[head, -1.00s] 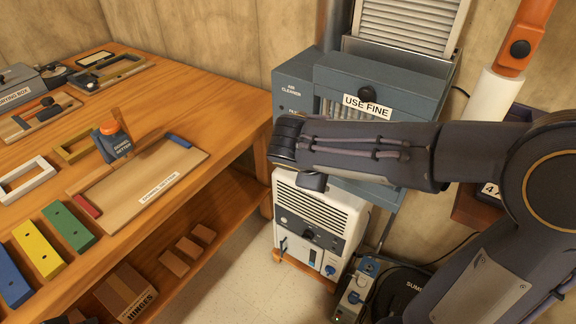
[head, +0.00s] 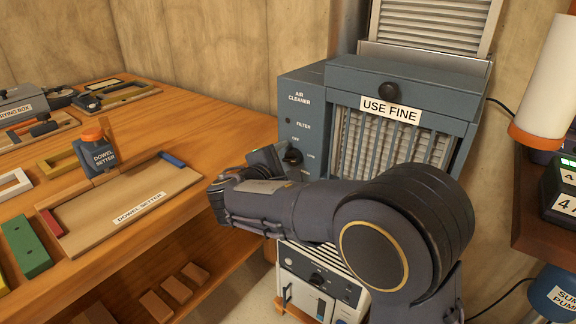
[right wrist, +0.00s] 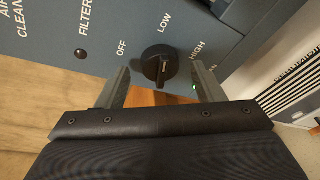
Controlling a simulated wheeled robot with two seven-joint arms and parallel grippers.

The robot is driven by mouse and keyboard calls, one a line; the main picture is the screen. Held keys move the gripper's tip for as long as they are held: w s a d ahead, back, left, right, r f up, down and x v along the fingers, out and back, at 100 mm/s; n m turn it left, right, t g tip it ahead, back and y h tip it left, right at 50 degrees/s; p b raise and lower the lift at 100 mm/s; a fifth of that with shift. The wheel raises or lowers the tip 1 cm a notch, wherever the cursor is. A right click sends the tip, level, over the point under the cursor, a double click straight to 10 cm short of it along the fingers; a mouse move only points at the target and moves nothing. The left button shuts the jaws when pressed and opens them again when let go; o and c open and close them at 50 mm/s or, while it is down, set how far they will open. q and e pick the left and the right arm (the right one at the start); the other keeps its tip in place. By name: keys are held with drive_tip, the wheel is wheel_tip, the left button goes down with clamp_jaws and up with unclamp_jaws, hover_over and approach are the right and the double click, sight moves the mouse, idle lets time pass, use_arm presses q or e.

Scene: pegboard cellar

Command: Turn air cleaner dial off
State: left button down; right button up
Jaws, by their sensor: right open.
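The air cleaner (head: 400,85) is a blue-grey box against the wall, with a front grille and a "USE FINE" label. Its black dial (head: 292,157) is on the narrow panel left of the grille. In the right wrist view the round dial (right wrist: 160,64) has OFF to its left, LOW above and HIGH to its right; I cannot tell surely which mark it points to. My right gripper (head: 270,160) is at this panel. Its two fingers are apart, one on each side of the dial, with visible gaps. My left gripper is out of view.
A white slatted unit (head: 320,290) stands below the air cleaner, partly behind my arm. A shelf (head: 538,228) is at the right.

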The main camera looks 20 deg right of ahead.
drive_tip(key=shift+w+d+f, duration=0.1)
drive_tip(key=shift+w+d, duration=0.2)
drive_tip(key=shift+w, duration=0.05)
drive_tip(key=c, duration=1)
drive_tip(key=shift+o, duration=0.2)
drive_tip(key=shift+p, duration=0.55)
drive_tip(key=n+p, duration=0.1)
drive_tip(key=p, duration=0.2)
drive_tip(key=n+g+p, duration=0.1)
drive_tip(key=n+p, duration=0.1)
drive_tip(key=p, duration=0.2)
drive_tip(key=r+n+p, duration=0.1)
drive_tip(key=p, duration=0.2)
drive_tip(key=shift+w+a+g+h+p, duration=0.1)
drive_tip(key=shift+a+g+h+p, duration=0.05)
drive_tip(key=shift+g+h+p, duration=0.2)
drive_tip(key=n+p, duration=0.1)
drive_tip(key=p, duration=0.2)
drive_tip(key=n+g+h+p, duration=0.1)
drive_tip(key=n+p, duration=0.1)
drive_tip(key=p, duration=0.1)
drive_tip(key=n+p, duration=0.2)
drive_tip(key=p, duration=0.2)
drive_tip(key=shift+w+a+f+g+h, duration=0.1)
drive_tip(key=shift+w+f+g+h, duration=0.05)
drive_tip(key=shift+f+g+h, duration=0.15)
drive_tip(key=shift+f+n+h+p, duration=0.2)
drive_tip(key=shift+n+h+p, duration=0.05)
drive_tip(key=shift+n+p, duration=0.65)
